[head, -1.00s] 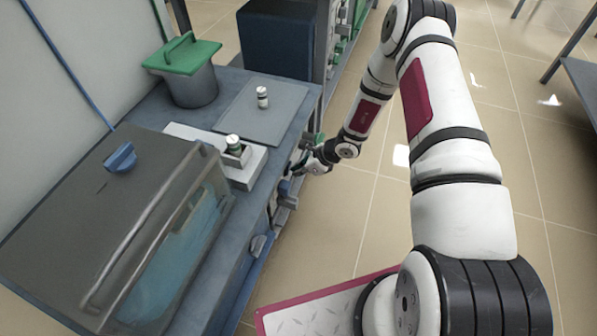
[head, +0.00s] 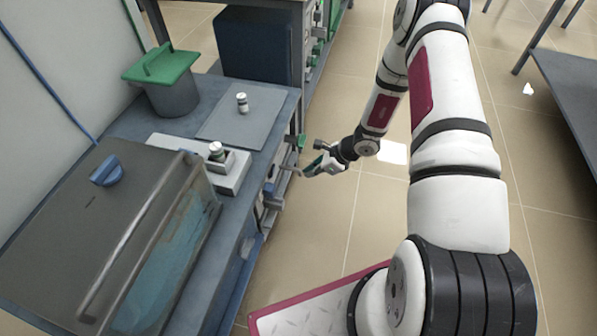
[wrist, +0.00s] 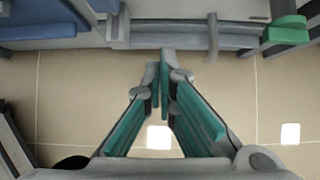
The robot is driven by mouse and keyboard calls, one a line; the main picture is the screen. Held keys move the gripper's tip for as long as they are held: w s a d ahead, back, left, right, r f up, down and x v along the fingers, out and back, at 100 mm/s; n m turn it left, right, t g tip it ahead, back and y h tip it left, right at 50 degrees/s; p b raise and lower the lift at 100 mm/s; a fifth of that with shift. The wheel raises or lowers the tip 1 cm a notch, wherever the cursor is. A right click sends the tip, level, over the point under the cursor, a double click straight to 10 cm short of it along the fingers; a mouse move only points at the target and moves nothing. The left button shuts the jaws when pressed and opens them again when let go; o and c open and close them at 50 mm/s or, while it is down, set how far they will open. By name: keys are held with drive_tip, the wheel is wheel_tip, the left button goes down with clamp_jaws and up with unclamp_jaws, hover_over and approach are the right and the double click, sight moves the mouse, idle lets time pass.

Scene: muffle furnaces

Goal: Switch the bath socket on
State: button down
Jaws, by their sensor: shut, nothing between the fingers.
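The bath (head: 120,215), a grey box with a blue knob on its lid and a clear front, stands on the bench at the left in the head view. Small grey and blue fittings (head: 270,190) line the bench's front side; I cannot tell which one is the bath socket or how its switch stands. My gripper (head: 306,172) is shut and empty, just off the bench front, beside these fittings. In the wrist view my gripper (wrist: 165,62) has its fingertips together, close to a grey rail (wrist: 190,40) on the bench front.
A green-lidded pot (head: 168,85), a grey plate (head: 222,125) and a white device (head: 237,172) with a small bottle stand on the bench. The floor right of the bench is open.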

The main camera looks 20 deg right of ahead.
drive_tip(key=shift+s+d+r, duration=0.6)
drive_tip(key=shift+d+r, duration=0.15)
drive_tip(key=shift+d, duration=0.05)
drive_tip(key=a+r+n+g+y, duration=0.1)
drive_tip(key=a+r+n, duration=0.4)
drive_tip(key=r, duration=0.8)
drive_tip(key=a+r+n+y, duration=0.1)
drive_tip(key=a+r+n, duration=0.35)
drive_tip(key=r, duration=0.85)
drive_tip(key=s+a+r+n+g+h, duration=0.1)
drive_tip(key=s+a+r+n+g, duration=0.35)
drive_tip(key=s+r, duration=0.8)
drive_tip(key=s+d+r+n+t+h, duration=0.15)
drive_tip(key=s+n, duration=0.25)
drive_tip(key=s, duration=0.4)
drive_tip(key=s+d+r+n+h+p, duration=0.1)
drive_tip(key=s+d+r+n+h, duration=0.2)
drive_tip(key=s, duration=0.5)
drive_tip(key=s+d+r+n+h, duration=0.2)
drive_tip(key=s+r+n+h, duration=0.15)
drive_tip(key=s, duration=0.55)
wheel_tip(320, 180, up, 29)
drive_tip(key=t+y+p, duration=0.1)
drive_tip(key=t+p, duration=0.3)
drive_tip(key=p, duration=2.4)
drive_tip(key=shift+w+d+r, duration=0.15)
drive_tip(key=shift+w+d, duration=0.05)
drive_tip(key=shift+d, duration=0.1)
